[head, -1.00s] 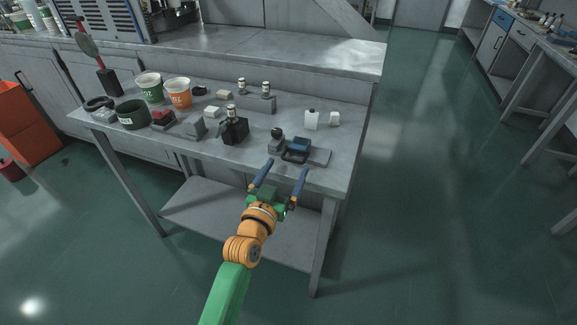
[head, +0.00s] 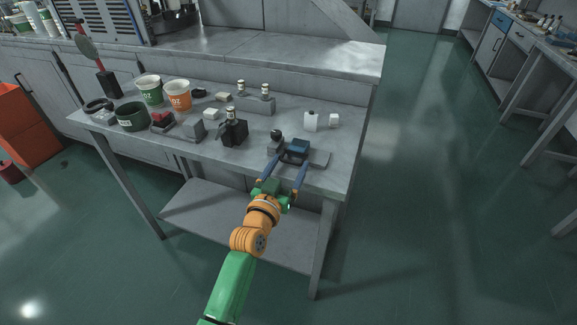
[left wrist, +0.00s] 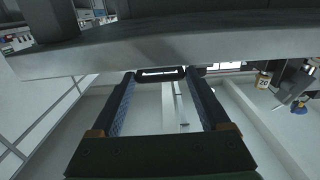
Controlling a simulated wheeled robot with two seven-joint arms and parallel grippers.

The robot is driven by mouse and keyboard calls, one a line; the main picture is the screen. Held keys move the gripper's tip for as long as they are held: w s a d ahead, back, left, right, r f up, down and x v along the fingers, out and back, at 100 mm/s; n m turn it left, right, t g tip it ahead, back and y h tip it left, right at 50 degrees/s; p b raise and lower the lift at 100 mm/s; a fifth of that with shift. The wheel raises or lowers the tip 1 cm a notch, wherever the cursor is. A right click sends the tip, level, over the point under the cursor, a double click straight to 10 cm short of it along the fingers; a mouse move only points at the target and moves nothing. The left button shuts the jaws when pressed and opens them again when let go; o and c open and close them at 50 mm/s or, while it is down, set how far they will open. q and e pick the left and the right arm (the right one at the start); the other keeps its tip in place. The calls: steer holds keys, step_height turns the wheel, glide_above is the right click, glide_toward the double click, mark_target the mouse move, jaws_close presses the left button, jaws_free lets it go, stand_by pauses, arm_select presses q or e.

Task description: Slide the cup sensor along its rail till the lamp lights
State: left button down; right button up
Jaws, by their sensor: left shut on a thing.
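The blue-topped block (head: 297,146), which looks like the cup sensor, sits on a flat grey rail plate (head: 319,159) near the front right of the table. My left gripper (head: 287,163) reaches it from the front, one finger at each side, shut on the sensor's dark frame. In the left wrist view both fingers (left wrist: 160,80) run up to a dark bar (left wrist: 160,73), and the sensor's body is mostly hidden. A dark ball-shaped knob or lamp (head: 276,134) stands left of the sensor and looks unlit. My right gripper is out of view.
A black block with a small bottle (head: 235,132) stands left of the sensor. White blocks (head: 311,121) stand behind it. Green (head: 150,89) and orange (head: 178,95) cups stand at the back left. The table's front right corner is clear.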

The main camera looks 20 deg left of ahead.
arm_select(q)
steer(key=shift+a+r, duration=0.15)
steer(key=shift+c, duration=0.4)
jaws_free()
